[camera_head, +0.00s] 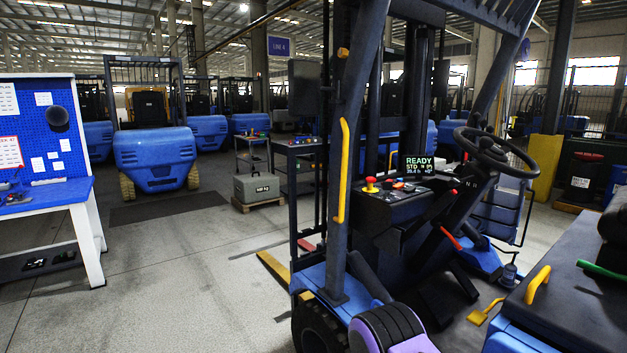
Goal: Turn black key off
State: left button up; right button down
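The blue and black forklift (340,230) stands at the centre right. Its dark control console (385,212) sits below the steering wheel (495,152). A lit display (418,166) on it reads READY. A red mushroom button (370,184) on a yellow base stands at the console's left. Small dark and coloured controls (400,187) lie to its right. The black key is too small to make out among them, and its position cannot be told. Neither of my grippers shows. A purple and black rounded part at the bottom centre may be mine.
A yellow grab bar (343,170) runs up the forklift's front post. The black seat (575,285) with a yellow handle (537,284) fills the lower right. A blue workbench (45,195) stands at the left. A grey weight (257,187) rests on a pallet. Floor between them is clear.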

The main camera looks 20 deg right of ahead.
aim_at(387, 185)
jog(key=u, duration=0.15)
jog(key=i, duration=0.9)
jog(key=z, duration=1.8)
